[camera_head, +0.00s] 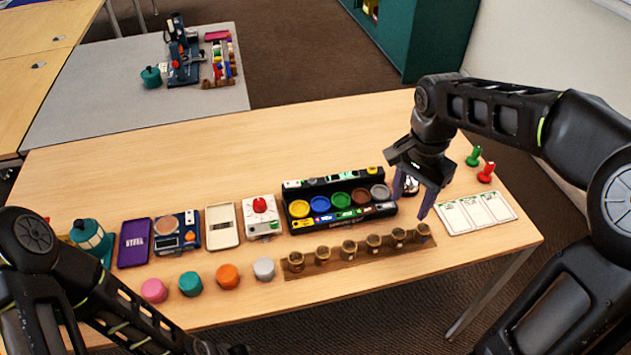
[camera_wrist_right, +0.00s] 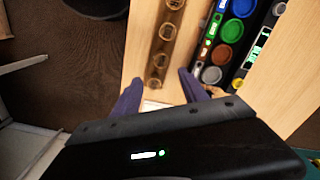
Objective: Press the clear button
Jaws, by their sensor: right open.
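A black sorting station (camera_head: 340,187) with several coloured dishes and small lit labels stands on the table. It also shows in the right wrist view (camera_wrist_right: 245,45). No lettering reading "clear" is legible, so I cannot tell which part is the clear button. A small yellow spot (camera_head: 373,170) sits at the station's top right end. My right gripper (camera_head: 412,198) is open and empty, pointing down just right of the station. A shiny metal thing (camera_head: 410,185) is partly hidden behind its fingers. Only my left arm shows at lower left; its gripper is out of view.
A wooden rack (camera_head: 350,257) with several small cups lies in front of the station. A white box with a red knob (camera_head: 260,205) stands left of it. White cards (camera_head: 476,213) lie at right, near green (camera_head: 474,157) and red (camera_head: 486,173) pegs. The table's back is clear.

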